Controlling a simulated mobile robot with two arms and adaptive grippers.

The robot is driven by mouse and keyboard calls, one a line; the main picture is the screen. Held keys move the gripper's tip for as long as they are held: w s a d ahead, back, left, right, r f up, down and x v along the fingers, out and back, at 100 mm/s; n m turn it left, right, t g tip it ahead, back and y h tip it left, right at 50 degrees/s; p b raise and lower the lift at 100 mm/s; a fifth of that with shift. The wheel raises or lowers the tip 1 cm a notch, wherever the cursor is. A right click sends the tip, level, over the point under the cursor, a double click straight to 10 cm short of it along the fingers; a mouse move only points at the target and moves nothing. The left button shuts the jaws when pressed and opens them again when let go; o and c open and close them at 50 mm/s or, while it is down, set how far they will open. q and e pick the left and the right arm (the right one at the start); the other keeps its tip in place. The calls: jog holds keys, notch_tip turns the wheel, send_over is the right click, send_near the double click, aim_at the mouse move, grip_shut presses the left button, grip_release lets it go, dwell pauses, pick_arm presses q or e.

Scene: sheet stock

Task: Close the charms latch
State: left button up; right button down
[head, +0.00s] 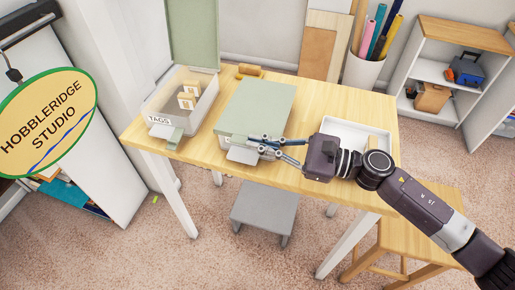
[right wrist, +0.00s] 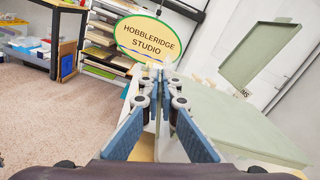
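A box with a flat, pale green lid (head: 258,103) stands on the table, its lid lying down over it. A pale grey latch flap (head: 242,155) sticks out at its lower front edge. Any label on this box is hidden, so I cannot read "charms". My right gripper (head: 258,146) is at the box's front, its tips just beside the flap; I cannot tell whether they touch it. In the right wrist view the fingertips (right wrist: 158,76) are together, with nothing clearly held. The green lid (right wrist: 240,120) fills the right there. My left gripper is not in view.
A box labelled TAGS (head: 160,119) stands to the left, its lid (head: 192,30) raised, with small tagged items inside. A white tray (head: 372,130) lies behind my right gripper. A wooden block (head: 250,71) lies at the back. A grey stool (head: 265,208) stands below.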

jog(key=shift+w+d+r+m+b, duration=0.1)
jog(key=shift+w+d+m+b, duration=0.1)
jog(key=shift+w+m, duration=0.55)
jog(key=shift+w+d+r+m+b, duration=0.1)
jog(key=shift+w+d+m+b, duration=0.15)
jog(key=shift+m, duration=0.8)
jog(key=shift+a, duration=0.1)
jog(key=c, duration=2.2)
grip_release()
jog(key=v, duration=1.2)
